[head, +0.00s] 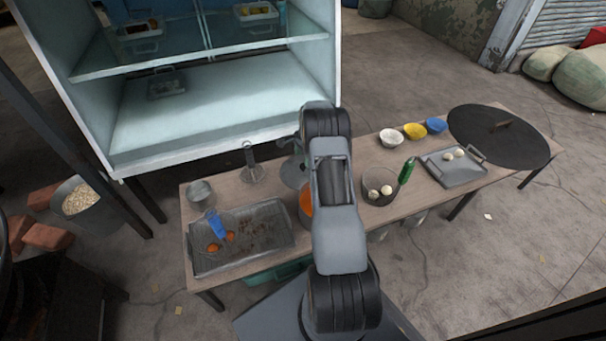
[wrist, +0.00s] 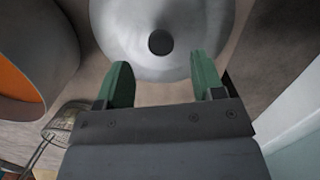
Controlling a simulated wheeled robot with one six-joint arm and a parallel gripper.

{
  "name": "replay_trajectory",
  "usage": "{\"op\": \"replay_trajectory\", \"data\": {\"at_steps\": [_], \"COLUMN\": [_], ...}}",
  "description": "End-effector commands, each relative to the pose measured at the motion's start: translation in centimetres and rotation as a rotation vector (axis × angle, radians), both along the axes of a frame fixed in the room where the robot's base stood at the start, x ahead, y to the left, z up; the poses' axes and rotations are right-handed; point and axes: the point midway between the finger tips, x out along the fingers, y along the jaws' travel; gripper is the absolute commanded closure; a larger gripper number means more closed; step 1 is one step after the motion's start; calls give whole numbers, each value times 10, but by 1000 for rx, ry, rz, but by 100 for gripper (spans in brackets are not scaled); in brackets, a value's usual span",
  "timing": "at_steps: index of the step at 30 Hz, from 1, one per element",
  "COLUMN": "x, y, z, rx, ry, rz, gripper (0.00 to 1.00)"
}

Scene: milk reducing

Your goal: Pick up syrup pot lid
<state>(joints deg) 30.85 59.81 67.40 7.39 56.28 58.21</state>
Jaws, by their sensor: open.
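The syrup pot lid (wrist: 122,32) is a round, shiny grey metal disc with a dark knob (wrist: 160,42) at its middle. It fills the top centre of the wrist view. In the head view the lid (head: 292,176) lies on the table, partly hidden by my arm. My gripper (wrist: 162,65) is open and empty, its green fingers on either side of the knob's line. The knob appears just past the fingertips, and I see no contact with it. The pot with orange syrup (head: 305,200) stands beside the lid, and also shows in the wrist view (wrist: 48,60).
A metal tray (head: 205,268) with orange pieces and a blue tool lies left on the table (head: 345,216). A metal stand (head: 253,175) is left of the lid. A pan with white balls and a green bottle (head: 406,171) stand right. A glass cabinet (head: 215,95) is behind.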

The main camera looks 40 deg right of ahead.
Motion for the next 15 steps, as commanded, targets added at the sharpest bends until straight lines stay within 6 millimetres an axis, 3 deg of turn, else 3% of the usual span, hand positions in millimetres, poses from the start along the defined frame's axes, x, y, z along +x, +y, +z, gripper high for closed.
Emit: {"op": "replay_trajectory", "data": {"at_steps": [8,15], "x": [0,1], "y": [1,3], "z": [-13,-46], "rx": [0,1], "ry": [-1,1], "rz": [1,1], "gripper": [38,38]}}
